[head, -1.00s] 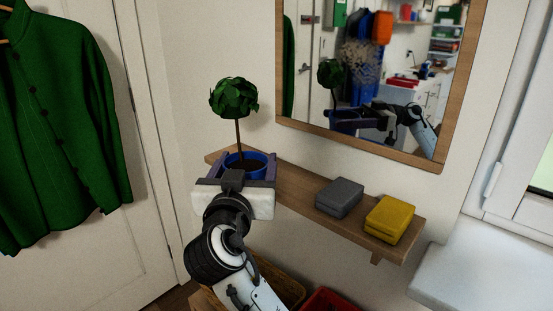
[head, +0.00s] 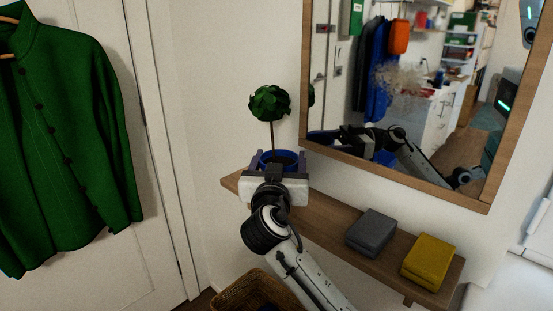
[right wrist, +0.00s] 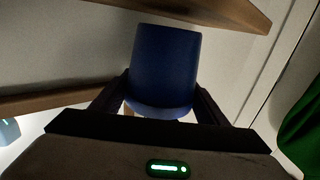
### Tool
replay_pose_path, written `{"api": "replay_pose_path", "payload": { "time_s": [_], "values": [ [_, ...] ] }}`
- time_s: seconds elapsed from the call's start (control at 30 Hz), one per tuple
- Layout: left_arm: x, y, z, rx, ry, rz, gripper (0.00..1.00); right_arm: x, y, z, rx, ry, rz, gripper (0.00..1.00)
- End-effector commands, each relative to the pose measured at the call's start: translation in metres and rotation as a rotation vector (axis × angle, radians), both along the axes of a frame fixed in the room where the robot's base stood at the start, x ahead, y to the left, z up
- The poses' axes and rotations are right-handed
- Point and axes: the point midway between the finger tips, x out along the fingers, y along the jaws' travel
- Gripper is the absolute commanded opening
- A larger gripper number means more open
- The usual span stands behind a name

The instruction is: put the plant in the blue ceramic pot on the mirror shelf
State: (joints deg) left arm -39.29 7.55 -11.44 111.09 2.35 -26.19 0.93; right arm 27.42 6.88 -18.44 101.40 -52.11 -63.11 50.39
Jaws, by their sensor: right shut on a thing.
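The plant (head: 269,103) is a round dark green bush on a thin stem, upright in a blue pot (head: 266,160). My right gripper (head: 281,163) is shut on the blue pot, one finger on each side; the pot fills the space between the fingers in the right wrist view (right wrist: 165,65). The mirror shelf (head: 328,221) is a narrow wooden board on the wall below the mirror. The pot is at the shelf's left end; my gripper hides its base, so I cannot tell whether it touches the board. My left gripper is not in view.
The wood-framed mirror (head: 400,174) hangs just above. The board between the pot and the grey box is bare. A wicker basket (head: 240,291) stands below; a green jacket (head: 75,140) hangs left.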

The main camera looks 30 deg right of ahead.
Motion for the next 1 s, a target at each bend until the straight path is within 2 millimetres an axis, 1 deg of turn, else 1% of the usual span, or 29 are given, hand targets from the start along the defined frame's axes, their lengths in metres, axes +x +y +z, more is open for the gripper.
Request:
{"api": "replay_pose_path", "payload": {
  "time_s": [0.03, 0.1, 0.13, 0.2, 0.47, 0.5, 0.53, 0.87, 1.0],
  "values": [
    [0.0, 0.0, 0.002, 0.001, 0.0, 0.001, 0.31, 0.002, -0.006, 0.006, -0.005, -0.009, -0.002, 0.17],
    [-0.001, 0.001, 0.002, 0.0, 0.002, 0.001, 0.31, 0.005, -0.011, 0.006, -0.005, -0.009, -0.002, 0.17],
    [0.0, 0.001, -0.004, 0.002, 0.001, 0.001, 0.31, 0.004, -0.011, -0.004, -0.005, -0.006, -0.002, 0.17],
    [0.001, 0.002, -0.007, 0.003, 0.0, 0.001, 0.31, 0.003, -0.011, -0.011, -0.004, -0.007, -0.003, 0.17],
    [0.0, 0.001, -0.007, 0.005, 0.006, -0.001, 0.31, 0.003, -0.011, -0.011, -0.002, -0.007, -0.004, 0.17],
    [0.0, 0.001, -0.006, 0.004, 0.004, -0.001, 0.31, 0.003, -0.011, -0.016, 0.0, 0.002, -0.005, 0.69],
    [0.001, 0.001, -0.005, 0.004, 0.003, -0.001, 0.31, 0.003, -0.011, -0.016, 0.0, 0.002, -0.005, 0.74],
    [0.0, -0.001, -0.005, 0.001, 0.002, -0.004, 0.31, 0.002, -0.01, -0.016, 0.0, 0.001, -0.005, 0.75],
    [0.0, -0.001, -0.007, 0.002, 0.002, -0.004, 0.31, -0.009, -0.002, -0.017, 0.001, 0.001, -0.002, 0.75]
  ]
}}
